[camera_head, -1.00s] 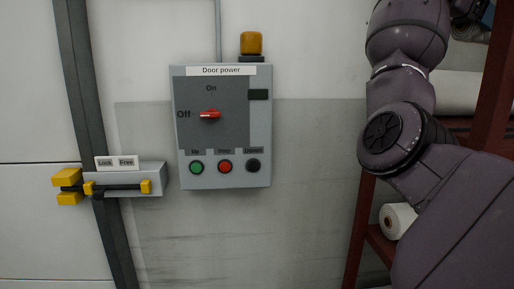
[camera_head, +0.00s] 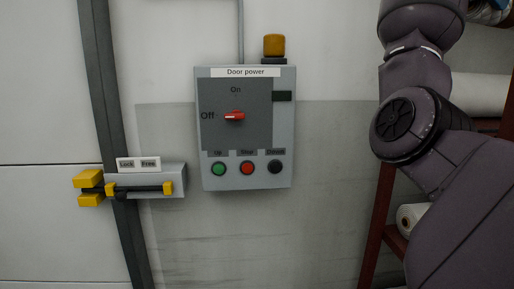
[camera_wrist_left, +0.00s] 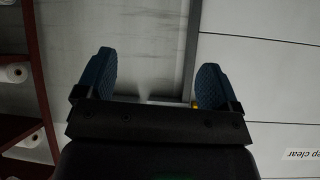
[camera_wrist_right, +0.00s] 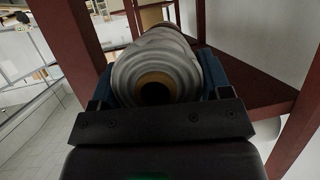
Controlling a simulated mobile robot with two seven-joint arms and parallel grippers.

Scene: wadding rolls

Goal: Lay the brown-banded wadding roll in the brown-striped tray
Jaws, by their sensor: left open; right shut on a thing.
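My right gripper (camera_wrist_right: 160,78) is shut on a wadding roll (camera_wrist_right: 150,62), seen end-on in the right wrist view. It is white-grey, with a brown ring around a dark core hole. Its far end is hard to make out. In the head view my right arm reaches up at the right, and its gripper is only partly in frame at the top right corner. My left gripper (camera_wrist_left: 156,75) is open and empty in the left wrist view, facing a wall; it is outside the head view. I cannot make out the brown-striped tray in any view.
A red-brown rack (camera_head: 375,225) stands at the right, with a white roll (camera_head: 411,216) low down and another (camera_head: 480,87) higher. Rack posts (camera_wrist_right: 72,40) and a shelf (camera_wrist_right: 255,88) are close to the held roll. A door power box (camera_head: 246,128) and yellow latch (camera_head: 90,187) are on the wall.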

